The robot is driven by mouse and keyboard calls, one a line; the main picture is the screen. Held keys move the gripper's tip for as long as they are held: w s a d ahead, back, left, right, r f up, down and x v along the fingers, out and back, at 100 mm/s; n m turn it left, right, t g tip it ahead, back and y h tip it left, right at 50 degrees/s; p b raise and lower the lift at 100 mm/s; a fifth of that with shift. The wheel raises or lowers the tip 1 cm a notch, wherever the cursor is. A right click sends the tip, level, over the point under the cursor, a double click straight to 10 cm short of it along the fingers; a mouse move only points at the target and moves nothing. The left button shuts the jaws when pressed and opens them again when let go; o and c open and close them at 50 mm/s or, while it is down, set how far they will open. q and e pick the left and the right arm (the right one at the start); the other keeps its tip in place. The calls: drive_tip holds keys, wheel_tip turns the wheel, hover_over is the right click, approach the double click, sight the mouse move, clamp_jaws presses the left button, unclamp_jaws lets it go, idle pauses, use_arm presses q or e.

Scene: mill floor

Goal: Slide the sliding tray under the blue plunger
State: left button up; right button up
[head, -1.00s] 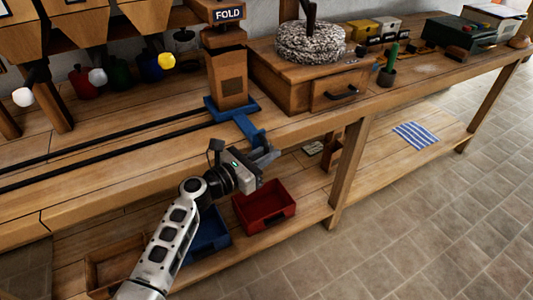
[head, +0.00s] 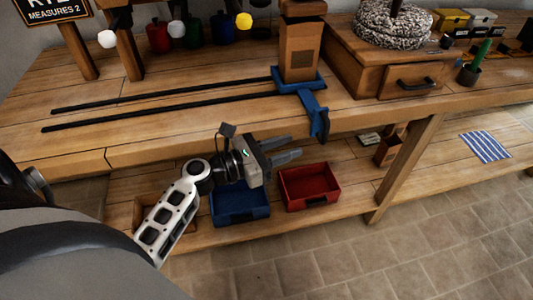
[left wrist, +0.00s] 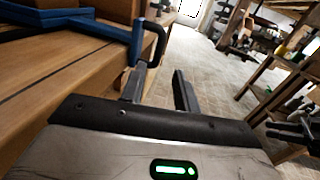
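The blue sliding tray (head: 313,83) sits at the right end of two black rails on the bench, with a wooden box (head: 298,50) standing on it. Its blue handle (head: 318,118) hangs over the bench's front edge; it also shows at the upper left of the left wrist view (left wrist: 137,40). My left gripper (head: 291,147) is open and empty, below and left of the handle, apart from it. A dark, gripper-like shape (left wrist: 290,132) at the right of the left wrist view may be my right gripper. I cannot clearly pick out the blue plunger; a dark blue vessel (head: 223,30) stands at the back.
Red (head: 157,38) and green (head: 192,34) vessels stand behind the rails, near hanging levers with white and yellow knobs. Blue (head: 240,208) and red (head: 309,186) bins sit on the lower shelf. The rails (head: 150,101) left of the tray are clear.

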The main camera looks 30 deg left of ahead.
use_arm(q)
drive_tip(key=shift+v, duration=2.35)
drive_tip(key=s+d+f+m+g+y, duration=0.2)
drive_tip(key=s+d+f+m, duration=0.3)
drive_tip(key=m, duration=1.1)
drive_tip(key=s+d+f+m+g+y, duration=0.2)
drive_tip(key=s+d+f+m+y, duration=0.2)
drive_tip(key=m, duration=1.2)
wheel_tip(320, 180, down, 3)
drive_tip(key=shift+s+d+f+y, duration=0.15)
drive_tip(key=shift+s+d+y, duration=0.3)
drive_tip(key=shift+s, duration=0.75)
